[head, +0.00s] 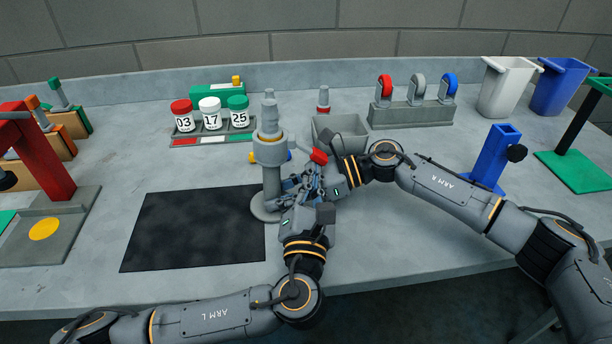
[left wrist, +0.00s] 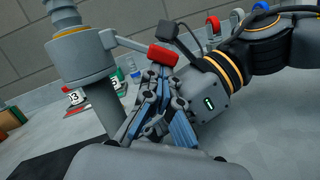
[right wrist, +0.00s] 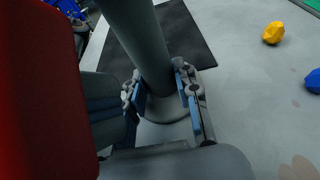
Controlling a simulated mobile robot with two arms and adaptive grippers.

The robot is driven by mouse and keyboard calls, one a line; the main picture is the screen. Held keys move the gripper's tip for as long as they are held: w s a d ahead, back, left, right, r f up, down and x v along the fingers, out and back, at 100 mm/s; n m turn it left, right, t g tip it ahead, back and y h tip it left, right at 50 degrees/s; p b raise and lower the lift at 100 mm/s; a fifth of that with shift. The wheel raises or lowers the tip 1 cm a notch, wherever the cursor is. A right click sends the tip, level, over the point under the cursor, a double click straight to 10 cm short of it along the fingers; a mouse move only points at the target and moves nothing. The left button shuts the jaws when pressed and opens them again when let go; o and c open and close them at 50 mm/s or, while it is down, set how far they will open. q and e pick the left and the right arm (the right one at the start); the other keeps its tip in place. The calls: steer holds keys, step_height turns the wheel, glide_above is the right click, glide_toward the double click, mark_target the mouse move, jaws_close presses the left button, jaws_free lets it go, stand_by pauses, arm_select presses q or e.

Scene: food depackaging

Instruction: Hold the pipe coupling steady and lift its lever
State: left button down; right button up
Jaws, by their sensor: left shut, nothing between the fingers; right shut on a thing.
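The pipe coupling (head: 270,148) is a grey collar on an upright grey post (head: 271,185) with a round foot. It also shows in the left wrist view (left wrist: 82,60). Its lever, with a red end (head: 318,156), sticks out to the right; the red end is close in the left wrist view (left wrist: 163,55). My right gripper (right wrist: 160,72) is shut around the post below the collar. My left gripper (left wrist: 158,78) is shut and empty just under the red end; whether it touches is unclear. In the head view the two grippers crowd together and hide their fingertips.
A dark mat (head: 195,228) lies left of the post. A grey bin (head: 341,130) and a rack of numbered jars (head: 212,128) stand behind. Yellow (right wrist: 273,33) and blue (right wrist: 314,80) lumps lie near the post. A blue stand (head: 494,155) is to the right.

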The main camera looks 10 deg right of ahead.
arm_select(q)
steer(key=n, duration=0.1)
steer(key=d+r+n, duration=0.1)
steer(key=n, duration=0.1)
steer(key=n+y, duration=0.1)
steer(key=shift+s+d+r+n+t, duration=0.1)
steer(key=shift+d+r+n+t, duration=0.1)
steer(key=shift+d+n+t, duration=0.15)
steer(key=shift+d+r+n+y, duration=0.25)
steer(key=shift+r+n+y, duration=0.15)
steer(key=shift+n, duration=0.55)
steer(key=shift+d+r+n+y, duration=0.25)
steer(key=shift+r+n+y, duration=0.1)
steer(key=shift+n, duration=0.55)
steer(key=shift+s, duration=0.1)
arm_select(e)
steer(key=o, duration=0.9)
arm_select(q)
steer(key=v, duration=0.9)
steer(key=shift+s+f, duration=0.2)
steer(key=shift+s, duration=0.2)
steer(key=shift+a, duration=0.1)
